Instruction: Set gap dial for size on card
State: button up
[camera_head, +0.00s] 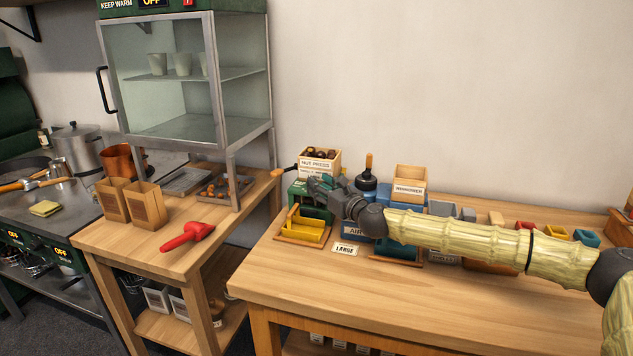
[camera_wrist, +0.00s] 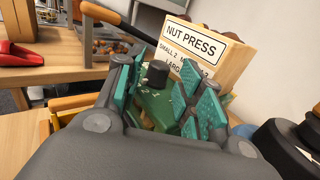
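The green nut press (camera_head: 298,188) stands at the table's left end and also shows in the wrist view (camera_wrist: 158,108). A black dial knob (camera_wrist: 157,74) sits on its top, with small pale marks on the green face near it. My gripper (camera_head: 318,186) is over the press. In the wrist view its teal-padded fingers (camera_wrist: 160,80) are spread, with the knob between and beyond them; I cannot tell whether they touch it. The card (camera_head: 346,249) on the table reads LARGE. The NUT PRESS sign (camera_wrist: 194,42) lists sizes, with some numbers hidden by a finger.
A wooden box of chestnuts (camera_head: 320,155) stands behind the press. A yellow tray (camera_head: 304,227) is in front of it. The table's front is clear.

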jog(key=shift+x, duration=1.35)
jog(key=c, duration=0.7)
jog(key=shift+c, duration=0.2)
jog(key=shift+h, duration=0.3)
jog(key=shift+s+a+f+m+t+h+b, duration=0.1)
jog(key=shift+a+m+t+h+b, duration=0.1)
jog(key=shift+m+t+h+b, duration=0.65)
jog(key=shift+s+a+f+m+t+h+b, duration=0.15)
jog(key=shift+m+t+h+b, duration=0.25)
jog(key=shift+m+h, duration=0.8)
jog(key=shift+a+r+m+t+h+b, duration=0.15)
jog(key=shift+m+h+b, duration=0.35)
jog(key=shift+h, duration=0.5)
jog(key=shift+d+m+t+h+b, duration=0.15)
jog(key=shift+m+h+b, duration=0.3)
jog(key=shift+h, duration=0.5)
jog(key=shift+a+h, duration=0.1)
jog(key=shift+h, duration=0.2)
